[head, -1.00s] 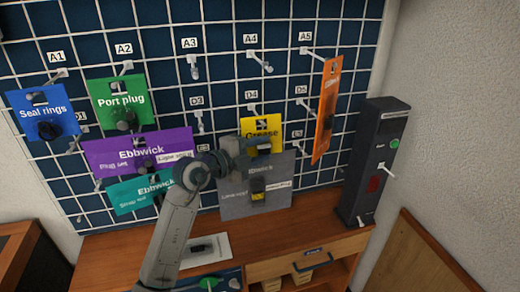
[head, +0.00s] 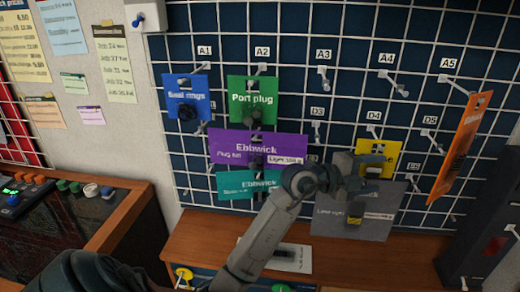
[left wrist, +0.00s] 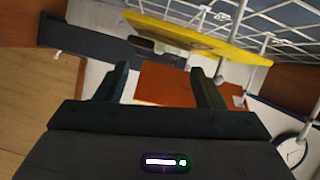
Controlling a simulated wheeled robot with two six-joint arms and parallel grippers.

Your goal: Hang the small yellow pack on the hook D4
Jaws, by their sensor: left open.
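The small yellow pack (head: 379,147) is at the board just under the D4 label (head: 374,116) in the head view and appears to hang on that hook. My left gripper (head: 355,174) is in front of its left and lower part and hides some of it. In the left wrist view the yellow pack (left wrist: 190,38) lies across the top, beyond the fingers and not between them. My left gripper (left wrist: 163,84) is open and empty there. A metal hook rod (left wrist: 233,35) shows near the pack's edge. My right gripper is out of view.
A grey pack (head: 340,222) hangs right below. A purple pack (head: 230,146) and a teal pack (head: 235,185) hang left, an orange pack (head: 460,150) right. Hook D3 (head: 316,135) looks empty. A wooden bench (head: 200,235) runs below the board.

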